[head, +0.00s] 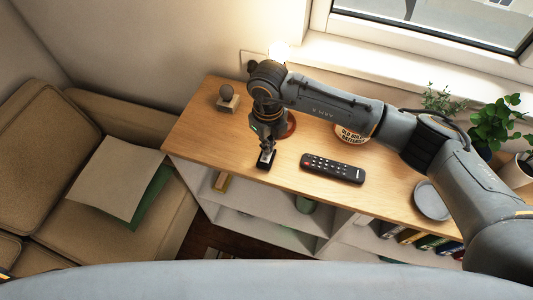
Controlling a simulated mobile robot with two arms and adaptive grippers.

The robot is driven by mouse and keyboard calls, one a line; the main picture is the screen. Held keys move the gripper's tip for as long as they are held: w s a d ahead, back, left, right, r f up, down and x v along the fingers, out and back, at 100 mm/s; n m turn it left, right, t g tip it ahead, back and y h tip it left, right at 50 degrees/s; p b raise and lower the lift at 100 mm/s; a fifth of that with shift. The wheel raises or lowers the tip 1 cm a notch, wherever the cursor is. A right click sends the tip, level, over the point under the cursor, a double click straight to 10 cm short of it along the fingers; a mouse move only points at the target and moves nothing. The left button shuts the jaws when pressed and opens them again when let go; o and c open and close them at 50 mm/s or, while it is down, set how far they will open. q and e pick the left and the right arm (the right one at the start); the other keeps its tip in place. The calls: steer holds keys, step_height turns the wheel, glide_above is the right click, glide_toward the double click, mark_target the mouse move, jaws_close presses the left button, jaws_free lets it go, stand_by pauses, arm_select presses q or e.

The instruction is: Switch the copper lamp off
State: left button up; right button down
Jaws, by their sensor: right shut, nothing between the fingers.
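The copper lamp is mostly hidden behind my right arm. Part of its reddish-copper base (290,124) shows on the wooden top, and a bright glowing bulb (279,50) shows above my arm, so the lamp appears lit. My right gripper (266,154) points down near the front edge of the wooden top, in front of the lamp base and slightly left of it. It is shut and holds nothing. A small dark piece with a pale top (266,160) is at its fingertips; I cannot tell whether they touch it. My left gripper is not in view.
On the wooden top (210,140) are a small ornament (227,98), a black remote (332,168), a lettered bowl (351,133) partly behind my arm, and a grey plate (432,200). Plants (493,125) stand at right. A sofa (50,130) is at left.

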steer(key=shift+f, duration=0.3)
steer(key=shift+r+p, duration=1.55)
steer(key=shift+r, duration=2)
